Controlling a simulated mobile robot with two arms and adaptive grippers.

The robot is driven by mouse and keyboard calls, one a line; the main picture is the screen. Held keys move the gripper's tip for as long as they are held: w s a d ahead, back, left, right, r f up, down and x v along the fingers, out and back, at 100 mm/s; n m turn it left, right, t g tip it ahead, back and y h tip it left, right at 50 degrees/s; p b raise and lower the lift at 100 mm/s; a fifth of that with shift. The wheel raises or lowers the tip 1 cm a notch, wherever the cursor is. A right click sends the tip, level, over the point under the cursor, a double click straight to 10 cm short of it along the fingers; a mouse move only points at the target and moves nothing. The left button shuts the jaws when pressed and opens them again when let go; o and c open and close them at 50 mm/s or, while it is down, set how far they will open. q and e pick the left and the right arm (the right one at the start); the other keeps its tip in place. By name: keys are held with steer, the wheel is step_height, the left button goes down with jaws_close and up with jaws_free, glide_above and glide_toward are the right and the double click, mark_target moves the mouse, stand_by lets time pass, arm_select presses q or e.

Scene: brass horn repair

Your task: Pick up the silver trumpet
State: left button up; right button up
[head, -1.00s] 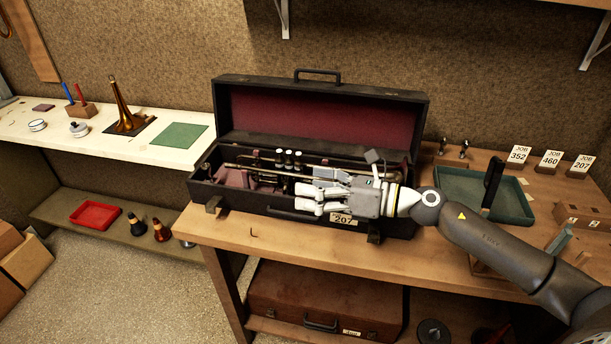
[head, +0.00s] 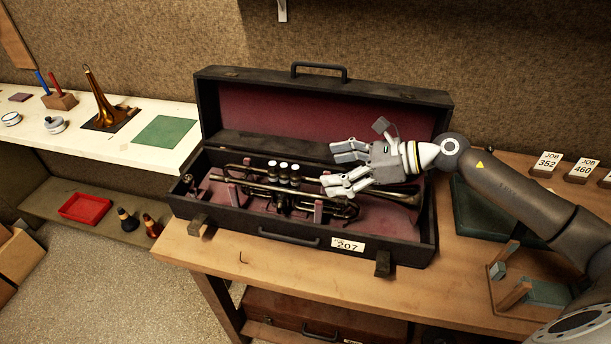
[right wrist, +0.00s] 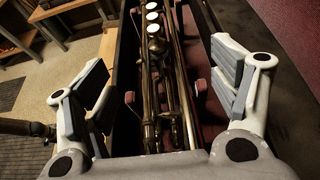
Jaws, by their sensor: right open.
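The trumpet (head: 262,189) lies lengthwise in the open black case, its metal dark and brassy in this light, with three pale valve caps upright. Its bell end (head: 398,193) is at the right, partly behind my gripper. My right gripper (head: 333,168) is open and empty above the right half of the trumpet, fingers pointing left. In the right wrist view the open fingers (right wrist: 160,78) stand wide on either side of the trumpet's tubing (right wrist: 178,100), apart from it. My left gripper is out of view.
The case (head: 208,222) has a red lining, a raised lid behind and a "207" tag in front. A green tray (head: 478,215) and job cards (head: 545,162) are at right. A brass bell (head: 100,95) stands on the white left bench. Bare bench (head: 300,262) lies in front.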

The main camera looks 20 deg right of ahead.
mark_target(297, 174)
steer(key=shift+r+p+x, duration=0.2)
steer(key=shift+p+x, duration=0.35)
steer(key=shift+x, duration=0.4)
steer(key=x, duration=0.1)
steer(key=p+x, duration=0.1)
steer(key=x, duration=0.1)
steer(key=shift+s+a, duration=0.1)
steer(key=shift+a, duration=0.3)
steer(key=shift+w+a+f+p, duration=0.1)
steer(key=shift+w+f+p, duration=0.1)
steer(key=shift+p, duration=0.1)
steer(key=p+x, duration=0.2)
steer(key=x, duration=0.2)
steer(key=shift+w+a+f, duration=0.2)
steer(key=shift+w+f, duration=0.05)
steer(key=shift+f, duration=0.1)
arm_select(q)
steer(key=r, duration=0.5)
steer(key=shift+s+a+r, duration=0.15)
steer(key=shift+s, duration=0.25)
